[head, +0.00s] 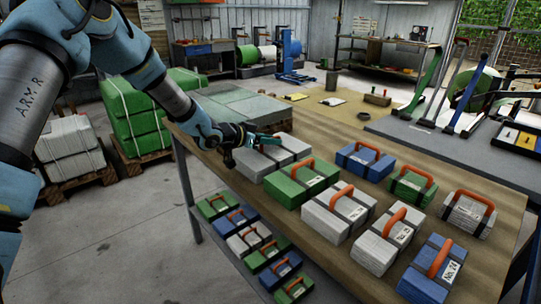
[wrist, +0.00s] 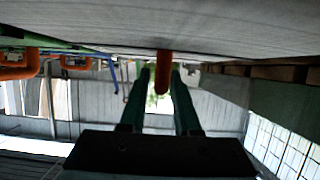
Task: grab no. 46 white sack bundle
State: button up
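A white sack bundle (head: 250,165) with dark straps lies at the far left end of the wooden table. My gripper (head: 263,140) is at its top, and its label is hidden or not readable. In the wrist view the two teal fingers (wrist: 162,80) are apart, on either side of an orange handle (wrist: 162,72), with small gaps showing. The pale sack surface (wrist: 200,25) fills the top of that view. Other white bundles lie at the table's middle (head: 325,219), front (head: 373,254) and right (head: 466,217). I cannot surely read No. 46 on any.
Green bundles (head: 290,190) and blue bundles (head: 375,166) with orange handles stand close by on the table (head: 300,229). More bundles lie on a shelf below. Green sack stacks (head: 133,108) and a white stack (head: 68,138) stand on pallets at left. Floor is clear in front.

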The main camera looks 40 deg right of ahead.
grip_shut()
jog(key=shift+r, duration=0.1)
dwell(0.9)
